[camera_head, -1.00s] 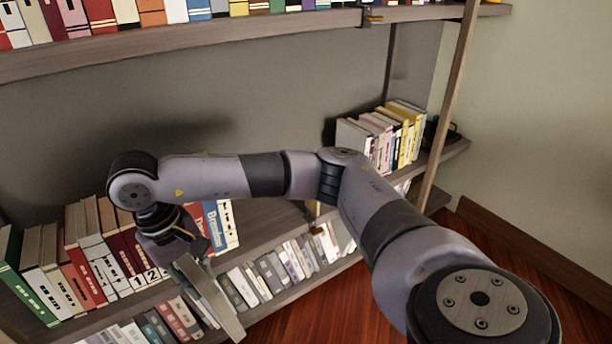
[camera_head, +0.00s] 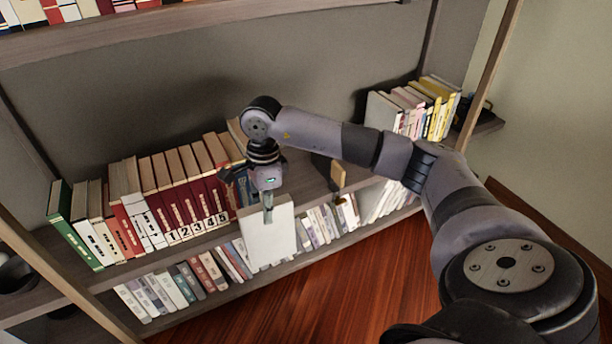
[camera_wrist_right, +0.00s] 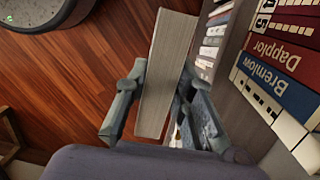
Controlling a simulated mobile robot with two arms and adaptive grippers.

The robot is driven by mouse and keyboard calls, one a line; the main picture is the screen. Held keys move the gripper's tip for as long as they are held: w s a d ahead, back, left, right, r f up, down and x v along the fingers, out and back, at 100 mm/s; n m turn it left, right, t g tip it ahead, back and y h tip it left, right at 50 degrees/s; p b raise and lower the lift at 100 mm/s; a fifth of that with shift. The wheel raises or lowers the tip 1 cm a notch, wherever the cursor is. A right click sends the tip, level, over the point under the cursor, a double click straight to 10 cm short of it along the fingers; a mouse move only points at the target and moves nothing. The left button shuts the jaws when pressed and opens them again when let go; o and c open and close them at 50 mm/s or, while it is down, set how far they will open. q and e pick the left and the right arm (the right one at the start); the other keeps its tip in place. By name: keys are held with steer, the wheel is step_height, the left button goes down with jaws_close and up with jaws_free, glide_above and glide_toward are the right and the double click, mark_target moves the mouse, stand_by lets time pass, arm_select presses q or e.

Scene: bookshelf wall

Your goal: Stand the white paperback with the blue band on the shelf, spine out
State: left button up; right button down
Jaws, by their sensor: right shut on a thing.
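My right gripper (camera_head: 267,205) is shut on a white book (camera_head: 268,238), which hangs below it in front of the shelf edge. Its broad face towards the head camera looks plain white; I see no clear blue band there. In the right wrist view the book (camera_wrist_right: 168,70) shows its grey page edge between the fingers of my right gripper (camera_wrist_right: 158,98). Its spine is hidden. The middle shelf (camera_head: 309,181) has a bare stretch behind and right of the gripper. My left gripper is not in view.
Left on this shelf stands a row of books (camera_head: 175,200), including numbered red volumes. Red and blue spines (camera_wrist_right: 285,80) show close by in the wrist view. A tan upright piece (camera_head: 338,175) and more books (camera_head: 425,105) stand to the right. The lower shelf holds many books (camera_head: 185,280).

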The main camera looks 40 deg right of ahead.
arm_select(q)
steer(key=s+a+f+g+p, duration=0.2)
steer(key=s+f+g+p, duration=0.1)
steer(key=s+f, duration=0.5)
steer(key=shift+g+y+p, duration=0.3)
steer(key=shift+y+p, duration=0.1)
steer(key=shift+p, duration=0.1)
arm_select(e)
steer(key=w+d+m+t+h, duration=0.1)
steer(key=d+m, duration=1.2)
steer(key=m, duration=0.4)
steer(key=shift+f+t+h, duration=0.3)
steer(key=shift+f, duration=0.1)
